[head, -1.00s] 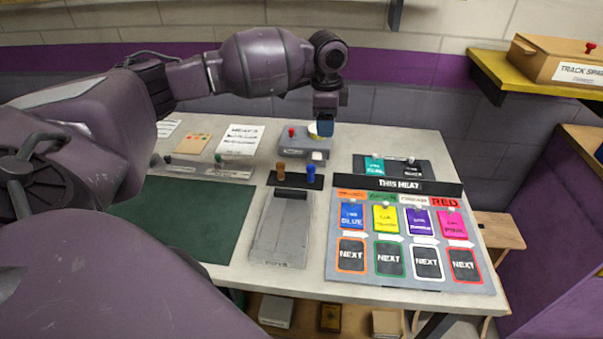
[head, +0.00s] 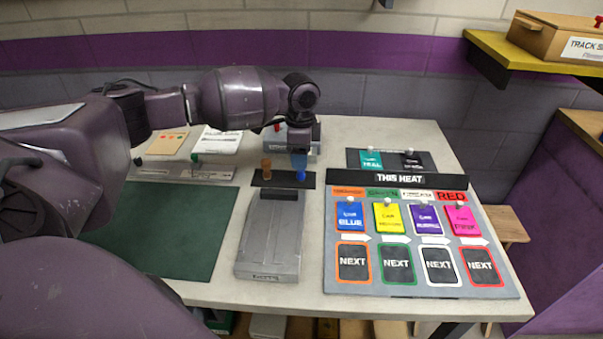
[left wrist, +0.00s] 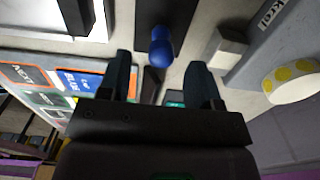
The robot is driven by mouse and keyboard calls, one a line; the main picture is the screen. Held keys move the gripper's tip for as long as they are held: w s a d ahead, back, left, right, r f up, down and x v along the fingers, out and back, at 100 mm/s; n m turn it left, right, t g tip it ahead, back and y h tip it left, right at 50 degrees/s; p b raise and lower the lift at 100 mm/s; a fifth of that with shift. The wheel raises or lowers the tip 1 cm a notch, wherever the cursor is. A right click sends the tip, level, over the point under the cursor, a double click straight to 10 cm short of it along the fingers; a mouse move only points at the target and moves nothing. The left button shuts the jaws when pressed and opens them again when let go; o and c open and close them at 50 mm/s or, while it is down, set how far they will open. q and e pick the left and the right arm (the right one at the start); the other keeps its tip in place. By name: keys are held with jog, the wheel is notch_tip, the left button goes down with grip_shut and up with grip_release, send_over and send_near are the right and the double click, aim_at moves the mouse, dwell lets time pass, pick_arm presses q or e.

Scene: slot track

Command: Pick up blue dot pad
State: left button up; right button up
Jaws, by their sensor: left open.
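The blue dot pad (head: 301,176) is a small blue knob-like piece at the right end of a black strip (head: 264,179), beside an orange-brown one (head: 266,168). My left gripper (head: 300,160) points down right above it and covers part of its top in the head view. In the left wrist view the blue dot pad (left wrist: 161,48) lies in line with the gap between the two spread fingers of my left gripper (left wrist: 160,65). The gripper is open and empty; I cannot tell whether the fingertips are level with the pad. My right gripper is not in view.
A grey tray (head: 268,245) lies in front of the strip, with a green mat (head: 170,235) to its left. A card board (head: 420,283) is to the right. A roll with yellow dots (left wrist: 292,82) and a white block (left wrist: 229,46) are close in the left wrist view.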

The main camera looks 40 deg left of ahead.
pick_arm(q)
jog(key=shift+w+f+b, duration=0.15)
jog(key=shift+f+b, duration=0.35)
jog(key=shift+f, duration=2.2)
jog(key=shift+r, duration=0.1)
jog(key=c, duration=1)
